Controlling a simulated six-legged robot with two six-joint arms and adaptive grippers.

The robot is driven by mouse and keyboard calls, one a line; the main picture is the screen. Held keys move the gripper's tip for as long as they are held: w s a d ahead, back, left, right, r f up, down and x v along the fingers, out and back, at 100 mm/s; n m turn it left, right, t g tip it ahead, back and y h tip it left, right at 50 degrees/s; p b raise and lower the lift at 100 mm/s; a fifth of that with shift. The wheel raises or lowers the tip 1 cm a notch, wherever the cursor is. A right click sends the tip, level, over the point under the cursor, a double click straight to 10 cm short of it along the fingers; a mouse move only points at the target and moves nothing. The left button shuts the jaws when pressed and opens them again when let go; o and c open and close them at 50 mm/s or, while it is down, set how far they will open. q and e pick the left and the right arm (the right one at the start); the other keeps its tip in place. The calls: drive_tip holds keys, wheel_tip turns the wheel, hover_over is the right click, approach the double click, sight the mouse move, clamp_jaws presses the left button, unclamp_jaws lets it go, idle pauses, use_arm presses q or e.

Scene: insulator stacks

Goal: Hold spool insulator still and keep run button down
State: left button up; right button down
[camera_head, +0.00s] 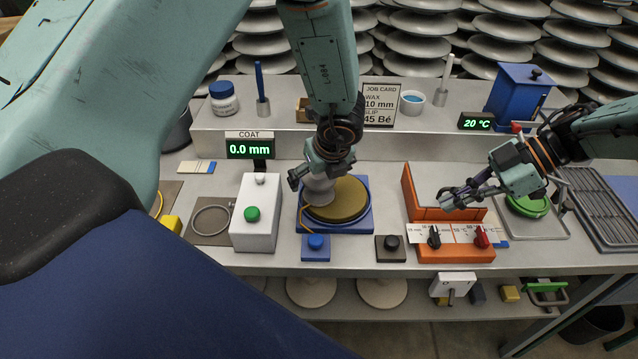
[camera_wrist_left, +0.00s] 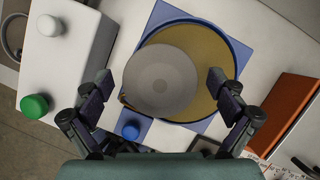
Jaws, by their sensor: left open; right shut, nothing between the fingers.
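The spool insulator, a pale grey round piece (camera_head: 318,190), sits on the left part of a tan round pad in a blue-rimmed dish (camera_head: 352,205). In the left wrist view the insulator (camera_wrist_left: 160,80) lies between the fingers of my left gripper (camera_wrist_left: 160,90), with a gap on each side. My left gripper (camera_head: 321,174) is open just above it and partly hides it. A blue button (camera_head: 315,242) stands on a blue box in front of the dish; a black knob (camera_head: 391,242) is to its right. No label marks the run button. My right gripper (camera_head: 452,200) is shut and empty near the orange fixture.
A white box (camera_head: 257,225) with a green button stands left of the dish. The orange fixture (camera_head: 412,190) with a black and a red knob stands right. The COAT display (camera_head: 250,149) reads 0.0 mm. A green round piece (camera_head: 527,205) and a rack (camera_head: 595,215) lie far right.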

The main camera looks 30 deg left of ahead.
use_arm(q)
drive_tip(key=v, duration=1.2)
drive_tip(key=shift+f, duration=0.15)
drive_tip(key=x, duration=1)
drive_tip(key=shift+f, duration=0.15)
drive_tip(key=shift+x, duration=0.85)
drive_tip(key=shift+r, duration=0.2)
